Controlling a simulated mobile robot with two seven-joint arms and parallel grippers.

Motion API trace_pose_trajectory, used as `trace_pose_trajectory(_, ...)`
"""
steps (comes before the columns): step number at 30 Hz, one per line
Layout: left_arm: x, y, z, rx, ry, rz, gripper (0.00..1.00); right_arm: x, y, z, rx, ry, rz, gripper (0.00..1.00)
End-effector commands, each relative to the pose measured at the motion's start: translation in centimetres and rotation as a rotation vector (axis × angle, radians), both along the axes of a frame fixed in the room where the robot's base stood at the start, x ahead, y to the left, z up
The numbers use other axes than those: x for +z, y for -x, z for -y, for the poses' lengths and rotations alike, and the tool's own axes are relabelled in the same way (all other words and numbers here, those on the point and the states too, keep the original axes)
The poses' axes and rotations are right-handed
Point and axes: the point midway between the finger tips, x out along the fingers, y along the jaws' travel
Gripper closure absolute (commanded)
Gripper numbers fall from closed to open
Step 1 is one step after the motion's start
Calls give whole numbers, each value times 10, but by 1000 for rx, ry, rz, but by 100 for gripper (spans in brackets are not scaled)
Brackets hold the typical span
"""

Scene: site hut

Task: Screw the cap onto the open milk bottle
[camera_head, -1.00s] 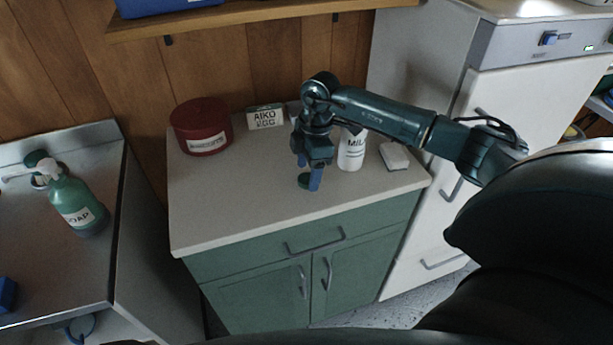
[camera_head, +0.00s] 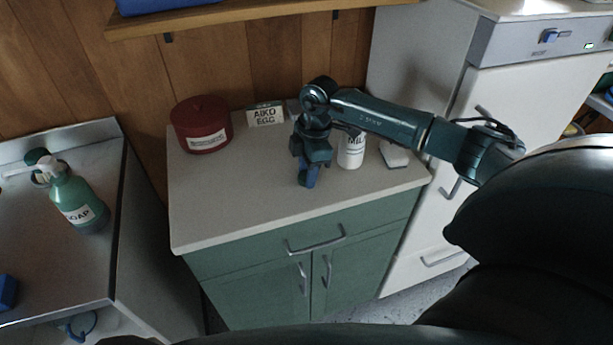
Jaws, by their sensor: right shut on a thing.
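The white milk bottle (camera_head: 351,153) stands upright on the counter, its label partly showing. Its top is hidden behind my right arm. My right gripper (camera_head: 308,180) points down at the countertop, to the left of the bottle and apart from it. Its blue fingers are shut on the small dark green cap, which they now almost wholly hide. My left gripper is not in view.
On the counter (camera_head: 225,220) are a red round tin (camera_head: 202,125), a small sign (camera_head: 266,115) and a white block (camera_head: 394,155). The front and left of the counter are clear. A green soap bottle (camera_head: 75,200) stands on the left surface.

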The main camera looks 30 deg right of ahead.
Motion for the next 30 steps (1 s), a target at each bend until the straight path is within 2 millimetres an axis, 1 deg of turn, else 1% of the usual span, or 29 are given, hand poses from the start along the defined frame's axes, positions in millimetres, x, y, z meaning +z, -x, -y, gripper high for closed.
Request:
trace_pose_trajectory(1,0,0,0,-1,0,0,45,0,0,0,0,0,0,84)
trace_pose_trajectory(2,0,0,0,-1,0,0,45,0,0,0,0,0,0,86)
trace_pose_trajectory(8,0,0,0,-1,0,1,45,0,0,0,0,0,0,86)
trace_pose_trajectory(11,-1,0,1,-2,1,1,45,6,-1,0,1,0,2,86)
trace_pose_trajectory(14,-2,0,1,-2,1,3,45,21,-1,1,0,1,5,86)
trace_pose_trajectory(21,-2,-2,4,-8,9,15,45,69,-1,0,0,0,5,86)
trace_pose_trajectory(24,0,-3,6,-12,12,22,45,85,-1,0,0,0,4,86)
trace_pose_trajectory(27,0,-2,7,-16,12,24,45,95,0,0,1,0,1,86)
trace_pose_trajectory(30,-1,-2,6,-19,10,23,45,100,0,0,0,0,1,86)
